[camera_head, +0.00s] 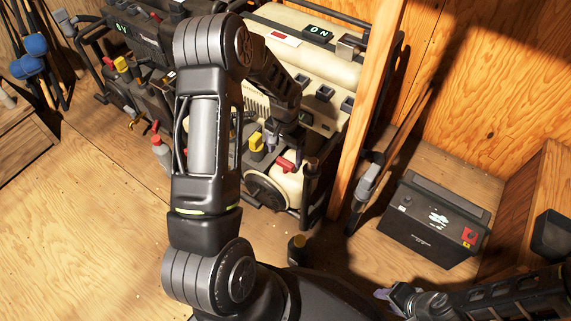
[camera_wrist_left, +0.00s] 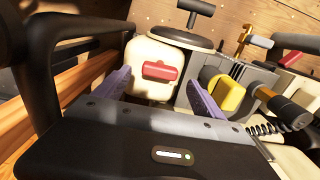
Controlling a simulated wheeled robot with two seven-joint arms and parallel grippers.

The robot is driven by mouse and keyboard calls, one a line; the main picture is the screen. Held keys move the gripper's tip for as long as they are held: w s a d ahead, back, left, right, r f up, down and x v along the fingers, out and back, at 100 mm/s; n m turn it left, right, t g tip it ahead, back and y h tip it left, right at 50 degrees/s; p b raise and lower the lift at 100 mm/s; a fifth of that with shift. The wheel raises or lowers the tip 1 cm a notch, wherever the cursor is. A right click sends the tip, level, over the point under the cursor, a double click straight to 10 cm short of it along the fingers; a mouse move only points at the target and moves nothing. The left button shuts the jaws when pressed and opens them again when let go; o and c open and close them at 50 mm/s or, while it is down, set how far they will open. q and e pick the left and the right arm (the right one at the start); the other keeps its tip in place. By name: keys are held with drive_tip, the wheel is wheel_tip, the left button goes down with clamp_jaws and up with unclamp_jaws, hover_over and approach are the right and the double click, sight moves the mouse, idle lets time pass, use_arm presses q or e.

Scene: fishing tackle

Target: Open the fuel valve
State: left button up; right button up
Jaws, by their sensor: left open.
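The cream and black generator (camera_head: 335,65) stands against the wooden wall, with a lit "ON" display on top. On its near end are a red handle (camera_head: 286,165) and a yellow knob (camera_head: 256,142). No label shows which one is the fuel valve. In the left wrist view the red handle (camera_wrist_left: 159,71) lies beyond and between the purple fingertips, and the yellow knob (camera_wrist_left: 228,95) is to the right. My left gripper (camera_wrist_left: 160,92) is open and empty, apart from the red handle. My right gripper (camera_head: 388,294) is low at the right, with its fingers mostly hidden.
A wooden post (camera_head: 367,100) stands close to the right of the generator. A black battery (camera_head: 436,219) sits on the floor to the right. A second dark machine (camera_head: 140,40) stands to the left, near a red-capped bottle (camera_head: 160,153).

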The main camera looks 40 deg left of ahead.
sight(285, 162)
use_arm(q)
wheel_tip(285, 162, down, 6)
drive_tip(key=shift+f+b, duration=0.15)
drive_tip(key=shift+b, duration=0.8)
drive_tip(key=c, duration=1.4)
